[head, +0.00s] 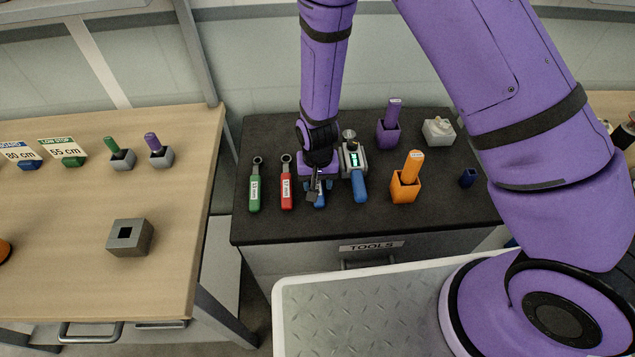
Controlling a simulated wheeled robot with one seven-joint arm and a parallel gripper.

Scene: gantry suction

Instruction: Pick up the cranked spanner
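Several hand tools lie in a row on the dark tool bench (280,228). A green-handled ring spanner (255,190) and a red-handled ring spanner (286,188) lie at the left, both with white labels. To their right is a blue-handled tool (320,201), mostly hidden under my gripper; I cannot see whether it is the cranked spanner. My gripper (315,190) points down over it, with its fingers at the handle. Whether the fingers are open, shut or touching the handle does not show.
Purple (388,136) and orange (405,188) holders, a pale grey block (438,131) and a small dark blue cup (467,178) stand right of the gripper. A wooden table (60,210) with holders is at the left. My arm hides part of the right side.

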